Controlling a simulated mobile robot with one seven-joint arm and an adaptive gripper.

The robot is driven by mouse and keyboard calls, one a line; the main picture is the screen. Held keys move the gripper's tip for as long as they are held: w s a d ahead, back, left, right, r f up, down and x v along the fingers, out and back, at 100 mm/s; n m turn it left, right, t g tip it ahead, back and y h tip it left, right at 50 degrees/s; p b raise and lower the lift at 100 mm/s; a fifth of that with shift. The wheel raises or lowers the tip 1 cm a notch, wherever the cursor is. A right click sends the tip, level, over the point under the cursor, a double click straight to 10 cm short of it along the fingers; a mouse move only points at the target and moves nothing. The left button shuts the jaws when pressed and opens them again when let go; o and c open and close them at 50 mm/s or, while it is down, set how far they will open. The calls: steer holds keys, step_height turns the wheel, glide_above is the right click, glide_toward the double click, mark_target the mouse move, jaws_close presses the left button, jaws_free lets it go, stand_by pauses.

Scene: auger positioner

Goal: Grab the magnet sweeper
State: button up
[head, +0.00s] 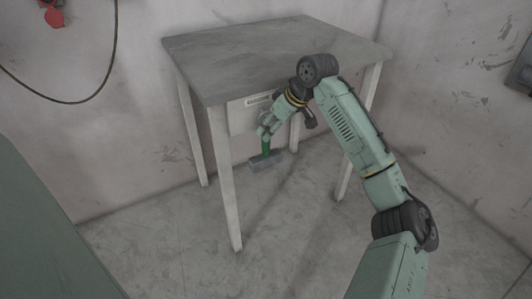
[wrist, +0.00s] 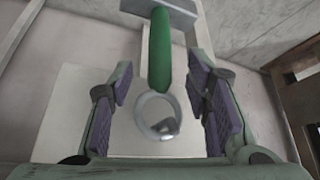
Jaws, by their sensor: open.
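The magnet sweeper has a green handle (head: 266,147) and a grey head (head: 267,161); in the head view it is upright below the front of the table. In the wrist view the green handle (wrist: 160,48) runs up to the grey head (wrist: 160,10), with a metal ring (wrist: 158,116) at its near end. My gripper (head: 265,130) is at the top of the handle in the head view. In the wrist view my gripper (wrist: 162,92) is open, its purple pads standing apart on both sides of the ring and handle end. Neither pad visibly touches them.
A cable (head: 105,70) hangs on the left wall. The floor around the table legs is mostly clear.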

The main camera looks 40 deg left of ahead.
steer(key=shift+x, duration=1.2)
steer(key=shift+c, duration=0.5)
jaws_close()
steer(key=shift+r, duration=0.1)
